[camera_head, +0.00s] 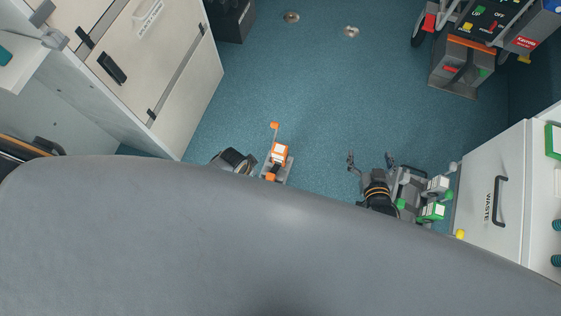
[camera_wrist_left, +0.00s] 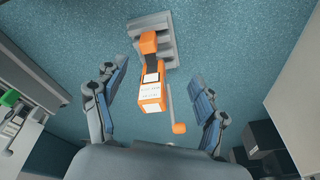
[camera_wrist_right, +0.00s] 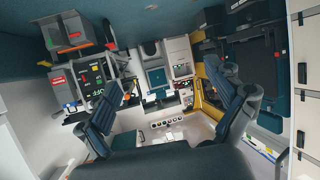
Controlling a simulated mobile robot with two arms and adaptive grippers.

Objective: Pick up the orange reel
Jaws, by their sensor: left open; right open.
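The orange reel (camera_head: 279,153) has a white label and a crank arm with an orange knob. It sits on a grey stepped base on the blue floor, near the middle of the head view. In the left wrist view the reel (camera_wrist_left: 150,92) lies ahead of my open left gripper (camera_wrist_left: 160,68), between the lines of its two fingers, with no clear contact. In the head view a dark part beside the reel seems to be my left gripper (camera_head: 235,160), mostly hidden by my body. My right gripper (camera_head: 371,161) is open and empty, farther right.
Grey hardware with green and white parts (camera_head: 432,209) stands beside my right gripper. A white WASTE cabinet (camera_head: 490,190) is at right, a pale cabinet (camera_head: 150,70) at left. A control unit (camera_head: 465,65) stands upper right. The blue floor (camera_head: 310,80) beyond the reel is mostly clear.

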